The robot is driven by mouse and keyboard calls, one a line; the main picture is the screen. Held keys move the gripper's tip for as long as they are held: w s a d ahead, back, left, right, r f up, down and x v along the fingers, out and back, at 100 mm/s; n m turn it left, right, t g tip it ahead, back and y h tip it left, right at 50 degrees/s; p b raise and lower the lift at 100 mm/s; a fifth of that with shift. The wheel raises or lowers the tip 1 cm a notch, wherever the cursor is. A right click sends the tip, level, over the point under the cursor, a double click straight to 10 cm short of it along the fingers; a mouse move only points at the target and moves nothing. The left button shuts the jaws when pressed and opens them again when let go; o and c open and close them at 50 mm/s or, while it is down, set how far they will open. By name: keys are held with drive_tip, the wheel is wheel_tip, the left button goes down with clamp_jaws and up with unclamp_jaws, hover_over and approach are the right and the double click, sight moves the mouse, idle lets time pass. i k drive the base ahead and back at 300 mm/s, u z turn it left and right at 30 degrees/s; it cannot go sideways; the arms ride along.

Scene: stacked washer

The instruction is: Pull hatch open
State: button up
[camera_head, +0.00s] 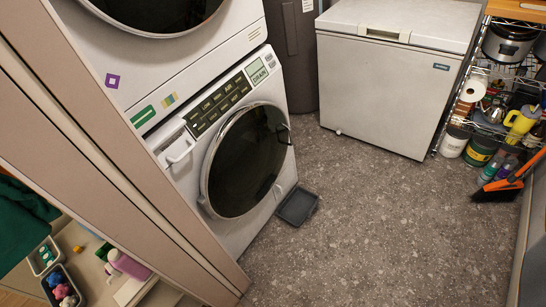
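The stacked washer (183,171) stands at the left of the head camera view, white, with a second machine (213,48) on top of it. The lower machine's round hatch (246,160) has dark glass and a chrome rim, and it looks closed. A dark handle-like piece (285,134) shows at the hatch's right edge. A white handle (179,150) sits at the upper left of the lower front, beside the green and dark control panel (227,96). My gripper does not show in this view.
A grey tray (297,206) lies on the floor by the washer's base. A white chest freezer (385,90) stands at the back. A wire shelf (490,95) with supplies and an orange broom (505,184) are at the right. The speckled floor (385,230) between is clear.

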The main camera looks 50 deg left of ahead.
sight(286, 176)
drive_tip(key=u, duration=0.3)
drive_tip(key=k, duration=0.1)
drive_tip(key=u, duration=1)
drive_tip(key=i, duration=1)
drive_tip(key=z, duration=0.4)
drive_tip(key=k, duration=0.3)
drive_tip(key=z, duration=0.75)
drive_tip(key=k, duration=0.9)
drive_tip(key=z, duration=0.75)
drive_tip(key=i, duration=1.65)
drive_tip(key=u, duration=0.75)
